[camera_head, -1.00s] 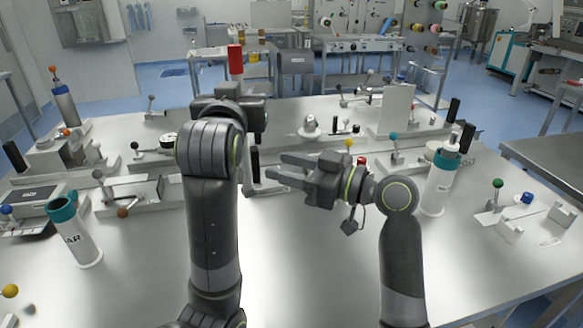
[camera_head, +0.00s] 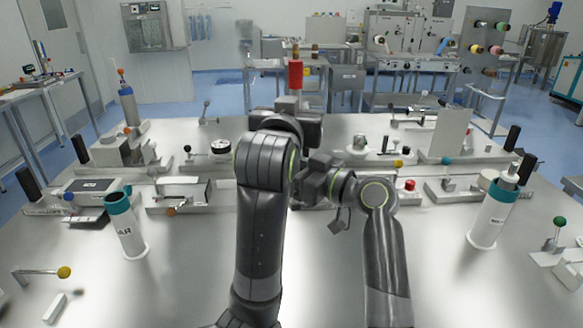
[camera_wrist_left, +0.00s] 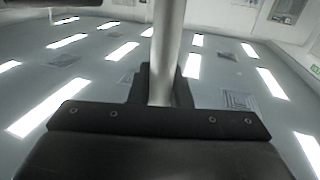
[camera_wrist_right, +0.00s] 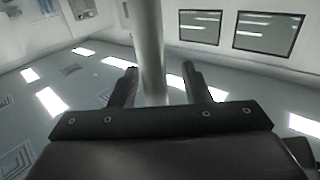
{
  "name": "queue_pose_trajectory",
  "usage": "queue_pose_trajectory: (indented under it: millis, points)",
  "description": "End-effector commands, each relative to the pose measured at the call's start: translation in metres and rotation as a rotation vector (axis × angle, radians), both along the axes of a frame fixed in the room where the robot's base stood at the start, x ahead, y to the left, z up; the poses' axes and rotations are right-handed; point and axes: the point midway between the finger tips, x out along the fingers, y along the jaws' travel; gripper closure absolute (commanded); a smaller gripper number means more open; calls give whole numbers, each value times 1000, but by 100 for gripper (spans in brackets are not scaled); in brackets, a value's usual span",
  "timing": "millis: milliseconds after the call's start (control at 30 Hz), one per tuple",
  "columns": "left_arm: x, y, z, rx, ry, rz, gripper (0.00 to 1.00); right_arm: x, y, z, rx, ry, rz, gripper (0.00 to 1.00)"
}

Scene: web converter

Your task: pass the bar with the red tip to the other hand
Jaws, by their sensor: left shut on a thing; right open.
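The bar's red tip (camera_head: 295,75) stands upright above my left gripper (camera_head: 303,122) in the head view. In the left wrist view the grey bar (camera_wrist_left: 167,45) rises from between the fingers of my left gripper (camera_wrist_left: 165,88), which is shut on it. My right gripper (camera_head: 316,182) is lower, close behind the left arm, which hides its fingers in the head view. In the right wrist view the bar (camera_wrist_right: 151,45) passes between the open fingers of my right gripper (camera_wrist_right: 158,88), with gaps at both sides. Its lower end is hidden.
White bottles with teal collars stand at left (camera_head: 126,228) and right (camera_head: 492,213) of the bench. Fixtures with knobs and a white upright panel (camera_head: 450,133) line the back. A yellow-knobbed lever (camera_head: 64,272) is at front left. The bench front is mostly clear.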

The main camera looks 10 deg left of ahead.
Motion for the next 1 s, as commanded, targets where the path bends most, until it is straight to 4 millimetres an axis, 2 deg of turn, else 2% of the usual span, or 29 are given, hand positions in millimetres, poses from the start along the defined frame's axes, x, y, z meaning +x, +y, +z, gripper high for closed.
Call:
queue_pose_trajectory:
  millis: [133, 433, 500, 533, 700, 1000]
  points:
    - [0, 0, 0, 0, -1, 0, 100, 0, 0, 0, 0, 0, 0, 59]
    - [0, 0, 0, 0, -1, 0, 100, 0, 0, 0, 0, 0, 1, 99]
    - [0, 0, 1, 0, -2, 0, 100, -1, 0, 0, 0, 0, 2, 100]
    - [0, 0, 1, 0, -2, 0, 79, -1, 0, 1, 1, 0, 3, 100]
    - [0, 0, 0, 0, -1, 0, 57, -1, 0, 1, 1, -1, 2, 100]
    - [-2, 0, 0, -1, 0, 0, 57, 0, 0, 1, 1, -1, 1, 100]
